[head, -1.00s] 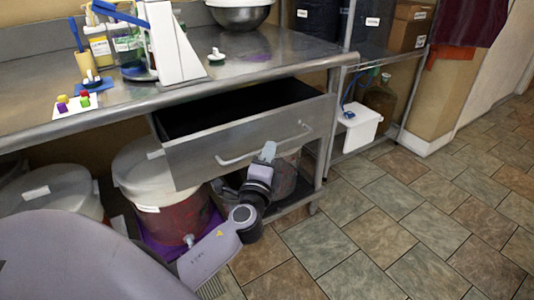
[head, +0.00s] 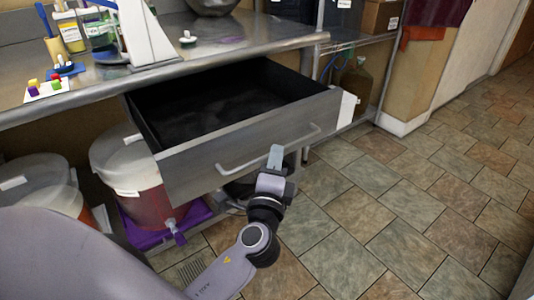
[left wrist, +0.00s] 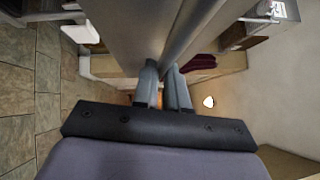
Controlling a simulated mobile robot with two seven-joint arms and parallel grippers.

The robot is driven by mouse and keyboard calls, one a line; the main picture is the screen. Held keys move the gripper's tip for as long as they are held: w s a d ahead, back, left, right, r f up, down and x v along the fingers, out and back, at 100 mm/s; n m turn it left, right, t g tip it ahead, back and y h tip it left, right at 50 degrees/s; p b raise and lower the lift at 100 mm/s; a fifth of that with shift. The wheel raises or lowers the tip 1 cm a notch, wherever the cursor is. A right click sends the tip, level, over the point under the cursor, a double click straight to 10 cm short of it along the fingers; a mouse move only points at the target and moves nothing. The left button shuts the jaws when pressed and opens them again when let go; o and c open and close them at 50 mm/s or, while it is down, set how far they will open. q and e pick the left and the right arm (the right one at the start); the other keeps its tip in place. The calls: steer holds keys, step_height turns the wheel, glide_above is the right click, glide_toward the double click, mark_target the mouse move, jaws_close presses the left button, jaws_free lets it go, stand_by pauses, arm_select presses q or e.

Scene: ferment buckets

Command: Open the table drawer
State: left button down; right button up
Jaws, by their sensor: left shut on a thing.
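The table drawer (head: 250,147) is pulled well out from under the steel table (head: 215,52), and its dark inside looks empty. Its front carries a bar handle (head: 300,141). My left gripper (head: 275,158) is at the handle, in front of the drawer face. In the left wrist view the two fingers (left wrist: 162,90) are close together around the handle bar (left wrist: 185,45), beside the drawer front (left wrist: 130,35). My right gripper is not in view.
A white bucket with red contents (head: 130,180) stands on a purple mat under the table, left of the drawer. Bottles (head: 70,32) and a white stand (head: 145,35) are on the tabletop. The tiled floor (head: 400,200) at right is clear.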

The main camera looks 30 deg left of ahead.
arm_select(q)
steer(key=shift+s+d, duration=0.2)
steer(key=shift+d, duration=0.15)
steer(key=c, duration=1.2)
jaws_free()
steer(key=shift+o, duration=0.2)
steer(key=shift+r, duration=0.1)
